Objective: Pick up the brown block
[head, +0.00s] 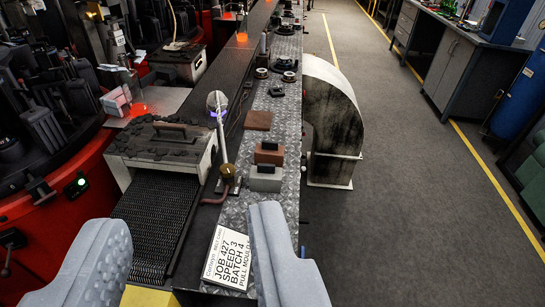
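The brown block (262,158) is reddish-brown with a black piece on top. Nothing shows between the fingertips except the scene beyond. The brown block is farther away, beyond the right finger.
A white job card (228,258) lies on the ledge near the right finger. A brass-based lever (228,172) stands left of the blocks. A mesh conveyor (155,215) and red machine with black moulds fill the left. A curved guard (333,115) borders the ledge; grey floor lies right.

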